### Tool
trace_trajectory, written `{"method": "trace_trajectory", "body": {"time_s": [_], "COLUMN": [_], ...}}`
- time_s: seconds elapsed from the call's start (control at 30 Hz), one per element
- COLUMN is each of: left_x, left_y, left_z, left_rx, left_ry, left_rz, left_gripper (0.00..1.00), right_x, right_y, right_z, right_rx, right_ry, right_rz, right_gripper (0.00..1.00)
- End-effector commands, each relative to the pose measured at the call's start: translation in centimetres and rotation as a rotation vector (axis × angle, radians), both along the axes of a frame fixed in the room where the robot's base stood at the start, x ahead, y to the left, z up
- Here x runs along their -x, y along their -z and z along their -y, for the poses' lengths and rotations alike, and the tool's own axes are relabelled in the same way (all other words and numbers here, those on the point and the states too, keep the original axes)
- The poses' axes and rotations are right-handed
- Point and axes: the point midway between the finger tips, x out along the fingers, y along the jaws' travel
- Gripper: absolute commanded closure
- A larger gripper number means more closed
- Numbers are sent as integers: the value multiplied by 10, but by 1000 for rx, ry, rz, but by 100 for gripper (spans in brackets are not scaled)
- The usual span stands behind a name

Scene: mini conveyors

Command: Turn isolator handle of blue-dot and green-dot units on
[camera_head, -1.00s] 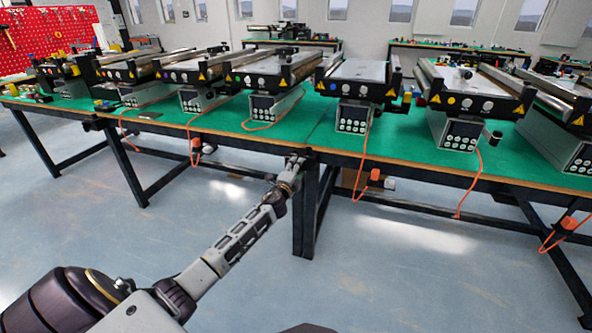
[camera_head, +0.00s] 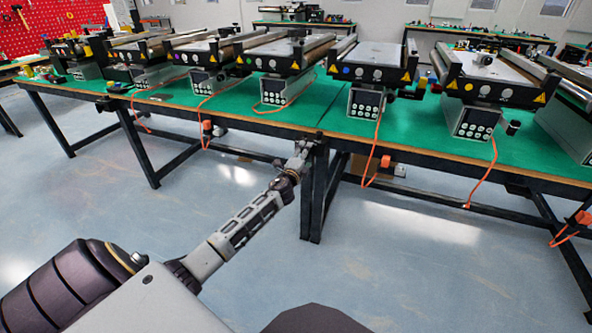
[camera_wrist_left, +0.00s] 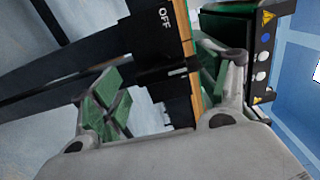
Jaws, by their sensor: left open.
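The blue-dot unit (camera_head: 375,73) stands on the green bench right of centre. Its blue dot also shows in the left wrist view (camera_wrist_left: 266,38). The green-dot unit (camera_head: 275,62) stands to its left. My left gripper (camera_head: 304,147) is at the bench's front edge, by the dark legs at centre. In the left wrist view its fingers (camera_wrist_left: 165,88) are open. Beyond and between them is a black panel with white OFF lettering (camera_wrist_left: 166,17) and a black bar-like part, perhaps an isolator handle (camera_wrist_left: 163,73). I cannot tell which unit it serves. My right gripper is out of view.
Several other mini conveyors line the bench, including a right-hand unit (camera_head: 487,84). Orange cables hang over the front edge to orange plugs, one near the bench legs (camera_head: 386,161). The bench's front edge (camera_head: 440,152) is close. The floor (camera_head: 430,260) in front is open.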

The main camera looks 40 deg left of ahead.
Motion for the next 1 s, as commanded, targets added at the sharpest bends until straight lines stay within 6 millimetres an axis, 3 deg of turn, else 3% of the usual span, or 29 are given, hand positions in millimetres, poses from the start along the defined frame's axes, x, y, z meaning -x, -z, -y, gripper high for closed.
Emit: {"method": "trace_trajectory", "body": {"time_s": [1.0], "left_x": [81], "left_y": [0], "left_z": [20], "left_rx": [-1], "left_ry": [1], "left_rz": [-1], "left_gripper": [25], "right_x": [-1], "right_y": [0], "right_z": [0], "right_rx": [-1], "right_ry": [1], "right_rz": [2], "right_gripper": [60]}}
